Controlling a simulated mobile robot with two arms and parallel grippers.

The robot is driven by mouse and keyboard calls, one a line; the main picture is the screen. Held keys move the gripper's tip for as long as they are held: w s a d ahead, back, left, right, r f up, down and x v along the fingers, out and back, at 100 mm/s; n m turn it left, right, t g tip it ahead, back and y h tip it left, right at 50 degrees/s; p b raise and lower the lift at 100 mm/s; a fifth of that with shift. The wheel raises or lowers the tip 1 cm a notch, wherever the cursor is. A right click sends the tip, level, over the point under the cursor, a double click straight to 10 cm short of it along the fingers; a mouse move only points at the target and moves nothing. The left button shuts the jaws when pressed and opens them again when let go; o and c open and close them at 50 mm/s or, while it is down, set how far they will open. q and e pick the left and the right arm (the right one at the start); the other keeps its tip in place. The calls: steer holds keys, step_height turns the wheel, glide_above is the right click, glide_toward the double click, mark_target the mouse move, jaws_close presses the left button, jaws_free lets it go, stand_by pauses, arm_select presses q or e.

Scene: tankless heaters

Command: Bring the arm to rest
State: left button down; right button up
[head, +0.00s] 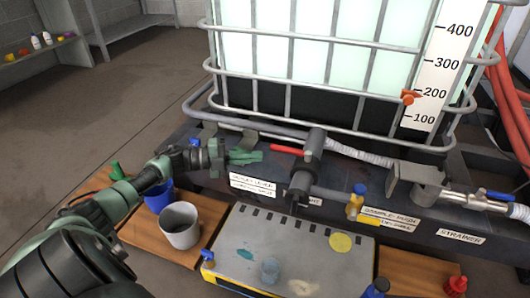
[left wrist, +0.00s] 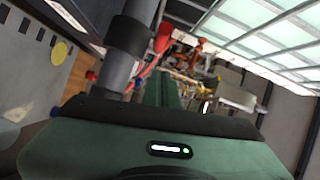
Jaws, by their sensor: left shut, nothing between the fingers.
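My left arm comes in from the left in the head view. Its green left gripper (head: 246,156) is shut and empty, pointing right, in front of the tank's lower frame and just above the label plate. A red-handled valve (head: 288,150) on a dark vertical pipe is a little to the right of the fingertips. In the left wrist view the green gripper body fills the bottom, and the shut fingers (left wrist: 165,88) point away beside a grey pipe (left wrist: 130,45). My right gripper is not in view.
A caged tank (head: 320,60) with a level scale (head: 440,65) stands behind. Open floor lies at left.

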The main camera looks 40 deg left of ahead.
arm_select(q)
steer(key=shift+w+a+p+v, duration=0.15)
steer(key=shift+v, duration=0.7)
steer(key=shift+w+a+p+v, duration=0.1)
steer(key=shift+p+v, duration=0.05)
steer(key=shift+v, duration=0.75)
steer(key=shift+w+a+p+v, duration=0.15)
steer(key=shift+v, duration=0.7)
